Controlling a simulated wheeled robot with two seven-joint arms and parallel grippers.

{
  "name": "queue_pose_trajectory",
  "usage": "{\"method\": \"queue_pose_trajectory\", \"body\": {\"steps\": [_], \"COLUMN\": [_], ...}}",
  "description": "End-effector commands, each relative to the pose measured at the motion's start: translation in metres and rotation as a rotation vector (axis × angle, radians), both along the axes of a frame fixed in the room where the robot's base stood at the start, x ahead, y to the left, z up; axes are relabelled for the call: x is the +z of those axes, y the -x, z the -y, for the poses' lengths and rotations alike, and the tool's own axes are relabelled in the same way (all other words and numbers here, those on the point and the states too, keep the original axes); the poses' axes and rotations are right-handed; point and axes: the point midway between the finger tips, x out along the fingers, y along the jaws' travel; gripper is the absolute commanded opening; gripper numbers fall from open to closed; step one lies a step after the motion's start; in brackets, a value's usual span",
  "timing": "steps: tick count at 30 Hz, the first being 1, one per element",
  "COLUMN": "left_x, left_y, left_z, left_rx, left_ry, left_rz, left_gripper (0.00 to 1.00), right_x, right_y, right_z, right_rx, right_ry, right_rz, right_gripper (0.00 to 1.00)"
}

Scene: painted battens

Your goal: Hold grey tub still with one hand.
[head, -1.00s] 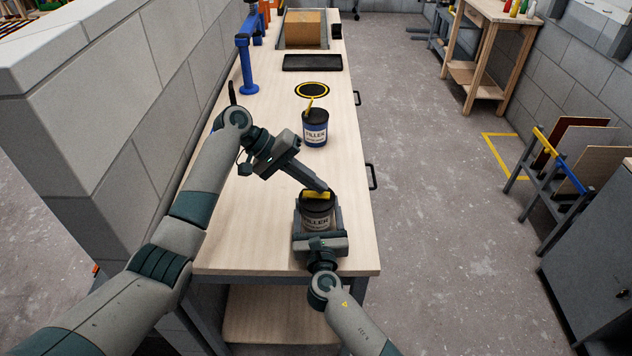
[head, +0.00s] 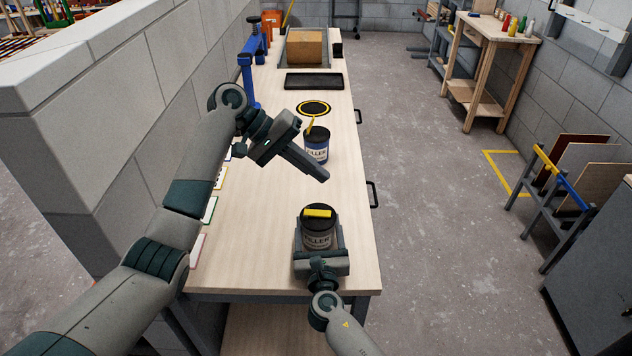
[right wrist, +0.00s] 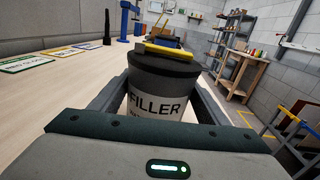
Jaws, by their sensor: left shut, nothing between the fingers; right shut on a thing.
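The grey tub (head: 319,232) stands upright near the front end of the bench, with a white FILLER label and a yellow scraper-like piece (head: 318,213) lying across its dark top. My right gripper (head: 320,235) is shut on the grey tub, one finger along each side. In the right wrist view the grey tub (right wrist: 160,95) sits between the fingers, its lower part hidden by the gripper body. My left gripper (head: 322,176) is shut and empty, raised above the bench, beyond the grey tub and apart from it.
A blue tub (head: 316,148) with a yellow tool stands farther back. Behind it are a black-and-yellow round mark (head: 313,108), a black tray (head: 314,81) and a cardboard box (head: 306,46). A blue clamp-like stand (head: 248,75) is at the bench's left edge. Coloured cards (head: 209,210) lie along the left.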

Motion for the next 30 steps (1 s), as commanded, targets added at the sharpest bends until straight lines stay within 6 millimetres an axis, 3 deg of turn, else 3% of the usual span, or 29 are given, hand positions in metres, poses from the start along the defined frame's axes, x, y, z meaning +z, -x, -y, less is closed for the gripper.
{"method": "queue_pose_trajectory", "body": {"steps": [14, 15, 17, 30], "left_x": [0.0047, 0.0047, 0.0047, 0.0046], "left_y": [0.0001, 0.0001, 0.0001, 0.0001], "left_z": [0.0001, 0.0001, 0.0002, 0.0001], "left_rx": [-0.001, -0.001, 0.000, 0.000], "left_ry": [0.000, 0.000, 0.000, 0.000], "left_rz": [0.001, 0.001, 0.000, 0.000], "left_gripper": [0.00, 0.00, 0.00, 0.00], "right_x": [0.0002, 0.0002, 0.0002, -0.0001], "right_y": [0.0000, 0.0000, 0.0000, 0.0050], "right_z": [-0.0003, -0.0003, -0.0003, 0.0001], "right_rx": [0.001, 0.001, 0.000, 0.001], "right_ry": [0.000, 0.000, 0.000, -0.001], "right_rz": [0.000, 0.000, 0.000, 0.000], "right_gripper": [0.32, 0.79, 0.91, 0.91]}}
